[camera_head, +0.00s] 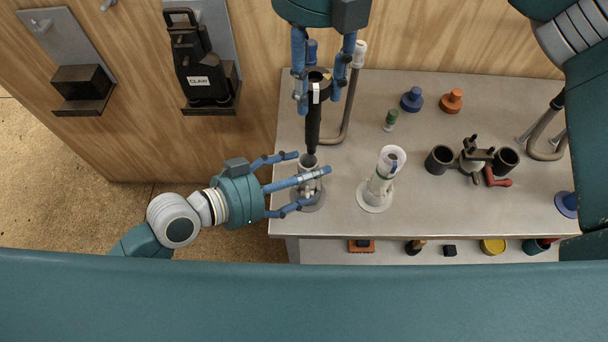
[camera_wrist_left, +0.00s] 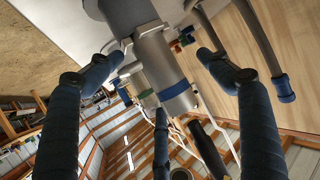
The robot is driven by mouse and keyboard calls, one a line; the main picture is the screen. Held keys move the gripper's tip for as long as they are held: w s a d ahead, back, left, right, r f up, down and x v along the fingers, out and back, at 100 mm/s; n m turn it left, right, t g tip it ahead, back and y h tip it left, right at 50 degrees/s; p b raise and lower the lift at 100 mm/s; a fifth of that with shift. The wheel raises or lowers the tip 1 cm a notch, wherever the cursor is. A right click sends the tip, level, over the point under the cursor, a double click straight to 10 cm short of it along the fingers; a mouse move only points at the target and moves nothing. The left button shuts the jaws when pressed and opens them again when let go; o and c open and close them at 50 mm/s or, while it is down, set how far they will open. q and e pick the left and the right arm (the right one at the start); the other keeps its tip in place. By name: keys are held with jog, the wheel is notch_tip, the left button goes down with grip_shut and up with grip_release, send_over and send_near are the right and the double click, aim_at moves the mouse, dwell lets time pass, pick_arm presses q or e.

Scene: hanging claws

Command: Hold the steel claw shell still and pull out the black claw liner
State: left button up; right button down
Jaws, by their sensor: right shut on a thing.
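The steel claw shell (camera_head: 307,162) stands upright in a round holder near the table's left front corner; its grey cylinder with a blue band shows in the left wrist view (camera_wrist_left: 157,62). My left gripper (camera_head: 305,181) reaches in from the left with its fingers spread around the shell, open, and in the wrist view the two outer fingers stand clear of it. The black claw liner (camera_head: 313,125) is a long dark tube above the shell, its lower tip near the shell's mouth. My right gripper (camera_head: 322,90) is shut on the liner's upper end.
A white shell-like piece on a stand (camera_head: 374,199) is to the right. Behind are a bent hose hook (camera_head: 346,115), blue (camera_head: 412,99) and orange (camera_head: 452,101) knobs and a green-topped piece (camera_head: 390,119). Black cups (camera_head: 439,159) stand farther right. A shelf below holds small parts.

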pick_arm(q)
jog(key=shift+s, duration=0.1)
jog(key=shift+a, duration=0.15)
jog(key=v, duration=1.1)
jog(key=shift+a+r, duration=0.15)
jog(key=shift+a, duration=0.15)
jog(key=shift+s, duration=0.15)
